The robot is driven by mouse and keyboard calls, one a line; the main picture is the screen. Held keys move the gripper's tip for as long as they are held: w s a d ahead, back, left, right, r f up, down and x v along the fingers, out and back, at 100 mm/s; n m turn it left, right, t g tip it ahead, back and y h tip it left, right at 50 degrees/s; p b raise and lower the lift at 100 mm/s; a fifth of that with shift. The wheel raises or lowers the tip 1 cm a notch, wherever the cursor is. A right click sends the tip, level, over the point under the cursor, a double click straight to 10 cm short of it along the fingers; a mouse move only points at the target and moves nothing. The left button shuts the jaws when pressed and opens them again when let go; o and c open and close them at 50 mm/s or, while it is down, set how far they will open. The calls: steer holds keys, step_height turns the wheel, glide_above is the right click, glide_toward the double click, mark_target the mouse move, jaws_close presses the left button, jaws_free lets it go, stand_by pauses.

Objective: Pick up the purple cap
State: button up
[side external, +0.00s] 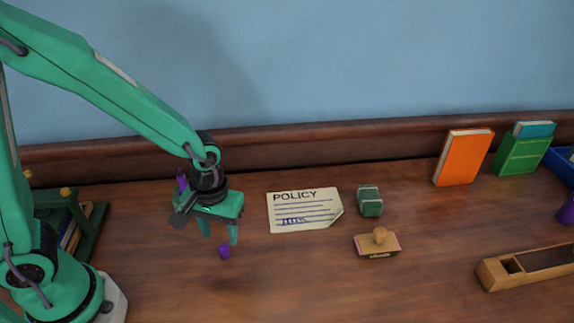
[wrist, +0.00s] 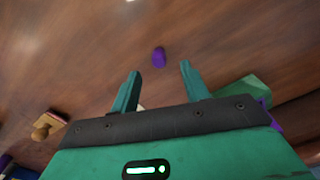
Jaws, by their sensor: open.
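The purple cap (side external: 224,251) is a small purple piece on the wooden surface at the lower left-centre of the side view. It also shows in the wrist view (wrist: 159,57), at top centre, past the fingertips and roughly in line with the gap between them. My gripper (side external: 219,238) is open and empty, pointing down just above and beside the cap. In the wrist view, the two green fingers of my gripper (wrist: 159,68) stand apart with bare wood between them. The fingers do not appear to touch the cap.
A policy paper (side external: 304,211) lies right of my gripper. Farther right are a small green object (side external: 369,201), a wooden stamp (side external: 379,243), an orange book (side external: 462,157), a green book (side external: 522,154) and a wooden plane (side external: 525,266). Wood in front is clear.

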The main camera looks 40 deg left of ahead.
mark_target(223, 246)
steer(key=shift+f, duration=0.25)
steer(key=shift+f, duration=2.5)
jaws_close()
